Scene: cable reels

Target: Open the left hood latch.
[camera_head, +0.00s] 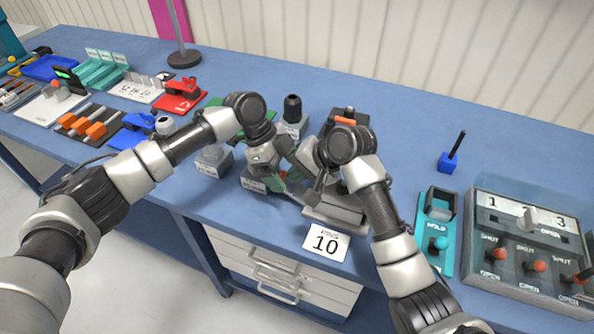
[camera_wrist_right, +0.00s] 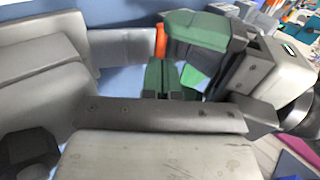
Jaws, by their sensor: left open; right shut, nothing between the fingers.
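A grey device (camera_head: 336,211) stands near the table's front edge, behind a white card reading 10. My two arms cover much of it, and an orange part (camera_head: 346,120) shows behind my right wrist. I cannot make out the left hood latch. My left gripper (camera_head: 287,188) is open, pointing down at the left side of the device. My right gripper (camera_head: 318,187) is shut and empty, low over the device and close to the left gripper. The right wrist view shows an orange piece (camera_wrist_right: 160,41) beside green-and-dark blocks (camera_wrist_right: 196,30); whether anything touches is unclear.
The white card (camera_head: 326,243) lies at the front edge. A red fixture (camera_head: 181,95) stands left. The back right table is clear.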

